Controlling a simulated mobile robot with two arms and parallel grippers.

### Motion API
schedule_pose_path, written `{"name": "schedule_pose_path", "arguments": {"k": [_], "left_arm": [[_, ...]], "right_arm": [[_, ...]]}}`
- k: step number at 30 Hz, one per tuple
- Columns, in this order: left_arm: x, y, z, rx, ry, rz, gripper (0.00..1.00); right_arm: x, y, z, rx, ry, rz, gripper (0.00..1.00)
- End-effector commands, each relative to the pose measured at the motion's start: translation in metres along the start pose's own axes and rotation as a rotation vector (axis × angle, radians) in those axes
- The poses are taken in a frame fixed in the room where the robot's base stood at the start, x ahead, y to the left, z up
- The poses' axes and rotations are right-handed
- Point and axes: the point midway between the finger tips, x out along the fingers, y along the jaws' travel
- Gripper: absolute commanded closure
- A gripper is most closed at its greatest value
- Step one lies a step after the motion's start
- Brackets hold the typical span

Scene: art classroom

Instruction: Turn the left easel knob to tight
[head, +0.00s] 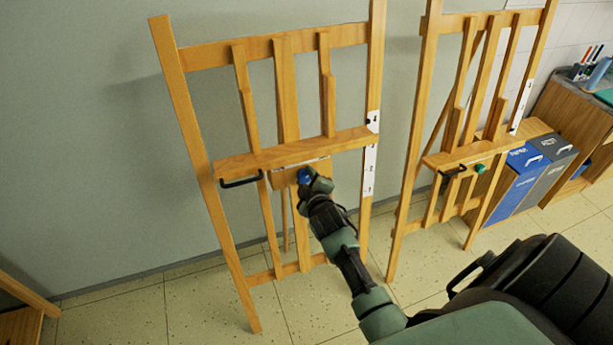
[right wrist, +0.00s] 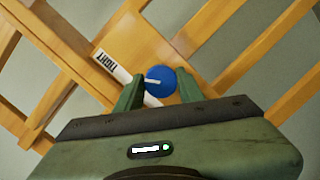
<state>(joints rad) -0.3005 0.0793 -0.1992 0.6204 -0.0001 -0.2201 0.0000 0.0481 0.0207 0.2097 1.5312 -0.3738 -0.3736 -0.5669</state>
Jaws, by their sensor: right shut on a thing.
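The left easel (head: 230,165) is wooden and stands by the wall. Its blue knob (head: 304,175) sits just below the wooden ledge, mostly covered by my right gripper (head: 311,180). In the right wrist view the blue knob (right wrist: 160,82) has a white pointer line and lies between the two green fingers of my right gripper (right wrist: 158,92), which is shut on it. A white label (right wrist: 110,66) reading "TIGHT" lies to the left of the knob, and the pointer line runs toward the left side. My left gripper is not in view.
A second easel (head: 470,110) with a green knob (head: 479,168) stands to the right. Blue and grey bins (head: 516,185) and a wooden cabinet (head: 570,115) are farther right. A black handle (head: 241,182) hangs under the left easel's ledge. Tiled floor (head: 180,305) is clear in front.

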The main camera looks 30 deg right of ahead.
Motion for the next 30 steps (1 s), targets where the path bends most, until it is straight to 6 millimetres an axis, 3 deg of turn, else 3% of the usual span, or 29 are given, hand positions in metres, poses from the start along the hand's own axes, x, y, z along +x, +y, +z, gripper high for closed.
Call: {"name": "schedule_pose_path", "arguments": {"k": [19, 20, 21, 30], "left_arm": [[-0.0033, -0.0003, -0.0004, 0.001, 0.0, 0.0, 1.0], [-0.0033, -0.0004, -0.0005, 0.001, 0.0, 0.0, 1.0], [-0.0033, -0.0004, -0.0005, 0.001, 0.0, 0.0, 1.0], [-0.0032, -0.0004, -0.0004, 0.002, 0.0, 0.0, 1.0]], "right_arm": [[0.0002, 0.0007, 0.0001, 0.047, 0.004, -0.007, 1.0], [0.0001, 0.0007, 0.0001, 0.047, 0.004, -0.007, 0.54], [0.0001, 0.0007, 0.0001, 0.047, 0.004, -0.008, 0.43], [-0.0001, 0.0004, 0.0001, 0.046, 0.004, -0.008, 0.41]]}}
